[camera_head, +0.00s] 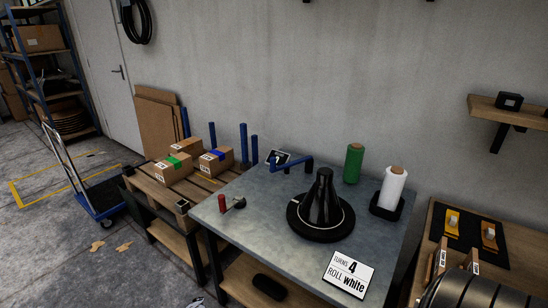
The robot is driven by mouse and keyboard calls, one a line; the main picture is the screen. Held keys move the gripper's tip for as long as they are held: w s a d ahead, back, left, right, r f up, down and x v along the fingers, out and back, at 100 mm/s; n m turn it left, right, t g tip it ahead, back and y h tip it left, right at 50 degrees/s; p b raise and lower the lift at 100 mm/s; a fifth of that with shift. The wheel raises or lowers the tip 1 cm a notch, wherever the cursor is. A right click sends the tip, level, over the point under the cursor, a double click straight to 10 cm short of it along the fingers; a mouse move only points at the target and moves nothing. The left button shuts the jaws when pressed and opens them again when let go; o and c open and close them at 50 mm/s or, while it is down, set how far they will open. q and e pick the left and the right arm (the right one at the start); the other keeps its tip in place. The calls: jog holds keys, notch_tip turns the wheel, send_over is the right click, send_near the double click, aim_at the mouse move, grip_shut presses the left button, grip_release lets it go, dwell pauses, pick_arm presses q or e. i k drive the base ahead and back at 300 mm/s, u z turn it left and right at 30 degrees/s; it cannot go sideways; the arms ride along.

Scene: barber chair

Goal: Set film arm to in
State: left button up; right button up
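A blue bent arm (292,165), which looks like the film arm, stands at the back left of the grey table (243,238). Its bar runs level from an upright at its right end toward the left; I cannot tell which setting it is in. A black cone (323,200) stands on a round black base (330,229) with a pale ring, right of the arm. A green roll (354,163) and a white roll (393,189) stand upright behind and right of it. A sign (348,274) reads "TURNS 4 ROLL white". Neither of my grippers is in view.
A red-handled piece (222,204) sits at the table's left. Cardboard boxes (215,160) lie on a wooden pallet (200,180) with blue posts (243,144) behind. A wooden bench (461,222) stands right, a blue trolley (100,199) left. The table's front left is mostly clear.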

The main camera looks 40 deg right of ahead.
aim_at(273, 169)
jog(key=z, duration=0.45)
jog(key=i, duration=0.65)
jog(key=z, duration=1.2)
jog(key=i, duration=0.5)
jog(key=z, duration=0.55)
